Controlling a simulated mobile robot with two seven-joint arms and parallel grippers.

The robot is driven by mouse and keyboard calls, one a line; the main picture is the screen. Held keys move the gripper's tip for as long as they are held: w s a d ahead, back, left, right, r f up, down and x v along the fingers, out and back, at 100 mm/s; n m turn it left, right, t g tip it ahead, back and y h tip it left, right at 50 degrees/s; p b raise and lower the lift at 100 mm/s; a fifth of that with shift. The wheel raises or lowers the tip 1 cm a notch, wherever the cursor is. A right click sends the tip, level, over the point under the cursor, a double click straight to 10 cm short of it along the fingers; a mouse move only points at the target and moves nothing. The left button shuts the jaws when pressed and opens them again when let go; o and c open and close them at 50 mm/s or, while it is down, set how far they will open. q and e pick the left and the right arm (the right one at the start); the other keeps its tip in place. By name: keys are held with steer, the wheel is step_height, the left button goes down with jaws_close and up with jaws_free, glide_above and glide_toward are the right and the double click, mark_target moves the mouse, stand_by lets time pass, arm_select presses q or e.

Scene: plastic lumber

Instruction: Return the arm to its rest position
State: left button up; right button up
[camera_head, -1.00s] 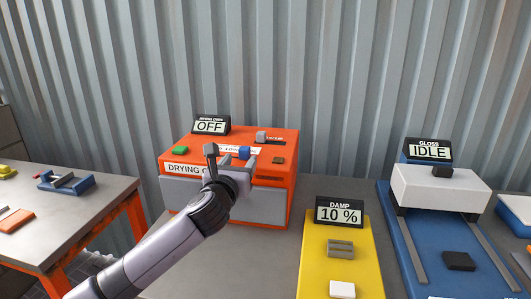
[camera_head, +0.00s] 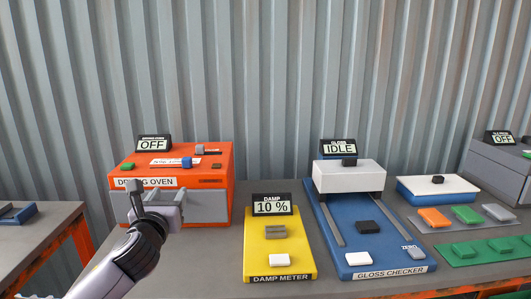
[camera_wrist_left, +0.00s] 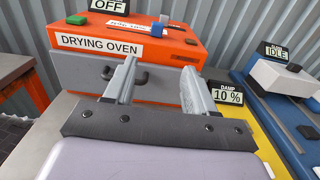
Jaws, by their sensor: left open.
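My left gripper (camera_head: 157,200) is open and empty in front of the orange drying oven (camera_head: 222,160), lower left in the head view. In the left wrist view its two fingers (camera_wrist_left: 158,85) stand apart, with nothing between them but the oven's grey front. The oven's display (camera_head: 153,143) reads OFF. A green button, a blue knob (camera_head: 187,162) and a grey slider handle (camera_head: 199,149) are on its top. Whether a finger touches the oven front cannot be told. My right gripper is not in view.
Right of the oven stand the yellow damp meter (camera_head: 254,264), reading 10 %, and the blue gloss checker (camera_head: 383,259), reading IDLE. Orange, green and grey pieces lie further right. Another table (camera_head: 30,241) is at the left. Bare grey bench (camera_head: 218,262) lies between my arm and the damp meter.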

arm_select(q)
steer(key=s+f+n+g, duration=0.8)
steer(key=s+f+n, duration=1.1)
steer(key=s+f, duration=0.1)
steer(key=s+a+f+n+g+h, duration=0.1)
steer(key=s+f+n+g, duration=0.2)
steer(key=s+n, duration=0.65)
steer(key=s+f+n+g, duration=0.2)
steer(key=s+n+g, duration=0.25)
steer(key=s, duration=0.95)
steer(key=w+d+f+t+h, duration=0.2)
steer(key=w+d+f+t, duration=0.1)
steer(key=w+f+t, duration=0.4)
steer(key=shift+f+t, duration=0.45)
steer(key=shift+f, duration=0.85)
steer(key=shift+w, duration=0.1)
steer(key=shift+a, duration=0.1)
